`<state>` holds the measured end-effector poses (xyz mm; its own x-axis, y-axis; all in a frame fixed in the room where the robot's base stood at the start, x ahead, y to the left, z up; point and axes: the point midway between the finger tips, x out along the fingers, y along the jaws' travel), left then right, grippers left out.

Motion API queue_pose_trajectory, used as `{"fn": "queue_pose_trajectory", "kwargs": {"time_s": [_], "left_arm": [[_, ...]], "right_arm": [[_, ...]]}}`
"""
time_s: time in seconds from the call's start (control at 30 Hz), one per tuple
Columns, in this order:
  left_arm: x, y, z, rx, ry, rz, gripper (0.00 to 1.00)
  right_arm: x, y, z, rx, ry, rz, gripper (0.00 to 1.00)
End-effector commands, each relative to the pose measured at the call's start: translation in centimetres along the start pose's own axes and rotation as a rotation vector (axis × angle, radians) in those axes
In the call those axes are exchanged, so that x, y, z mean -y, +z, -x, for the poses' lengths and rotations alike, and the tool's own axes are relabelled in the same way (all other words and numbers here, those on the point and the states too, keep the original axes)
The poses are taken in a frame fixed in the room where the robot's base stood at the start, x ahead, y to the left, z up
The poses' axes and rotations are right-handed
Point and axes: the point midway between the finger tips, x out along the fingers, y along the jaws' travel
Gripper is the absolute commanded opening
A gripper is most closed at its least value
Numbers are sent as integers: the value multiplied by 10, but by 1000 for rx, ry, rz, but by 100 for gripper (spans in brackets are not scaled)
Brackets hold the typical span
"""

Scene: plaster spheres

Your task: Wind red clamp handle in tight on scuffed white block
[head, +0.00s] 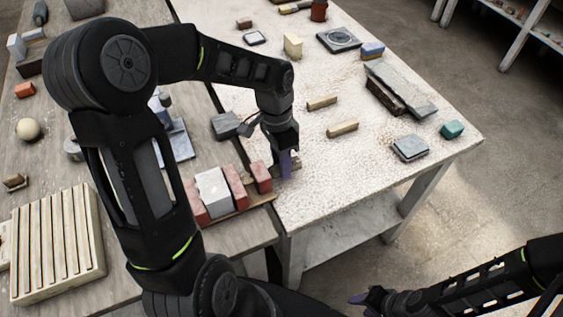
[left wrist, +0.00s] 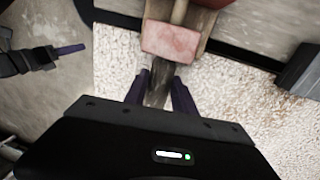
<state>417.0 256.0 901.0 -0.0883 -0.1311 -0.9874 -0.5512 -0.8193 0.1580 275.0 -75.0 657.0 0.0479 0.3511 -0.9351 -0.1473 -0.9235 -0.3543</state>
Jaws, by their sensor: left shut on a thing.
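The clamp has a wooden base (head: 243,208) and red blocks along it. The scuffed white block (head: 213,192) sits between a left red jaw (head: 195,203) and a middle red jaw (head: 236,186); any small gap is too fine to tell. A red end block (head: 261,177) stands right of them, and shows in the left wrist view (left wrist: 170,41). My left gripper (head: 286,164) is at that end, its purple fingers shut on a dark bar-like clamp handle (left wrist: 159,88) beside the red end block. My right gripper (head: 370,298) is low at the right, away from the clamp; its fingers are unclear.
A slatted cream tray (head: 58,245) lies at the left. Small wooden blocks (head: 342,128), a grey slab (head: 402,90), a grey box (head: 410,148) and a green block (head: 452,129) lie on the pale table (head: 345,175).

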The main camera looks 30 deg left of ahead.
Motion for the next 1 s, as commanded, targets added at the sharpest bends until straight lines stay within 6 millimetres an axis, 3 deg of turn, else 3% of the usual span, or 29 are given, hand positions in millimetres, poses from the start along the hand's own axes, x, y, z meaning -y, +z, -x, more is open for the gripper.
{"fn": "queue_pose_trajectory", "kwargs": {"time_s": [0.47, 1.0], "left_arm": [[2, 0, 2, 1, 72, 3, 0], [9, 0, -1, 5, 442, 4, 0]], "right_arm": [[3, 1, 10, 2, 3, -2, 36], [7, 4, 25, 8, 9, -7, 36]]}}
